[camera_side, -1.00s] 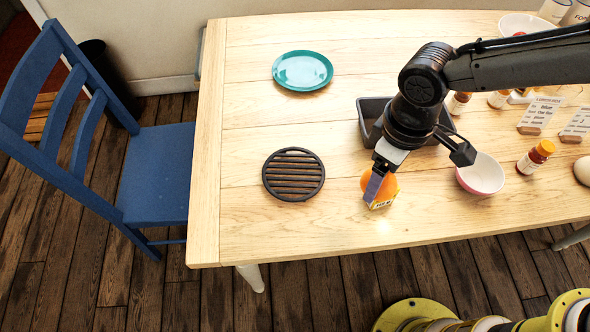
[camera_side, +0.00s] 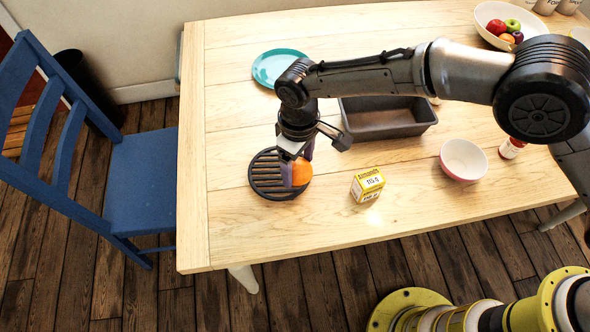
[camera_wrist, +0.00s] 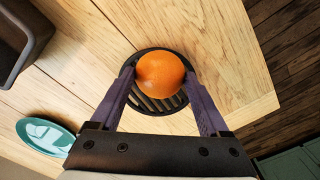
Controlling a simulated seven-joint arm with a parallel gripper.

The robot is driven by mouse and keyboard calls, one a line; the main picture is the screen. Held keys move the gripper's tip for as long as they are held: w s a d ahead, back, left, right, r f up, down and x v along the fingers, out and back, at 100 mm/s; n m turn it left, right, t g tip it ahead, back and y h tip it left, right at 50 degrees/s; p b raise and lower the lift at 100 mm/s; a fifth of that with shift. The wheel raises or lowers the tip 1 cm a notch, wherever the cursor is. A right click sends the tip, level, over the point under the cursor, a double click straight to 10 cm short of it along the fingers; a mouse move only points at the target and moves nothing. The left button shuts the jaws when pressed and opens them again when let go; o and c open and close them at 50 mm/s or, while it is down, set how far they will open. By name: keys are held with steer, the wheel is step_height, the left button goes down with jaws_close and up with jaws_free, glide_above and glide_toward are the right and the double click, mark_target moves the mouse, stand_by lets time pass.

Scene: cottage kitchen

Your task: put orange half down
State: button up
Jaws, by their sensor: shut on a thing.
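The orange half (camera_side: 301,171) is between the fingers of my gripper (camera_side: 296,170), over the right part of a round black slatted trivet (camera_side: 268,186). In the wrist view the orange's rounded skin (camera_wrist: 160,74) shows between the two purple fingers, with the trivet (camera_wrist: 155,103) behind it. My gripper (camera_wrist: 160,80) is shut on the orange. I cannot tell whether the orange touches the trivet or hangs just above it. Its cut face is hidden.
A yellow box (camera_side: 367,185) stands right of the trivet. A dark loaf tin (camera_side: 388,117), a teal plate (camera_side: 277,67) and a pink-and-white bowl (camera_side: 463,160) are farther off. The wooden table in front of the trivet is clear.

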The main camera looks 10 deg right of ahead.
mark_target(295, 174)
steer(key=shift+w+a+f, duration=0.2)
steer(key=shift+f, duration=0.1)
steer(key=shift+a+f, duration=0.1)
steer(key=shift+f, duration=1.55)
steer(key=shift+f, duration=0.2)
steer(key=o, duration=0.7)
step_height(295, 174, up, 12)
steer(key=shift+r, duration=0.2)
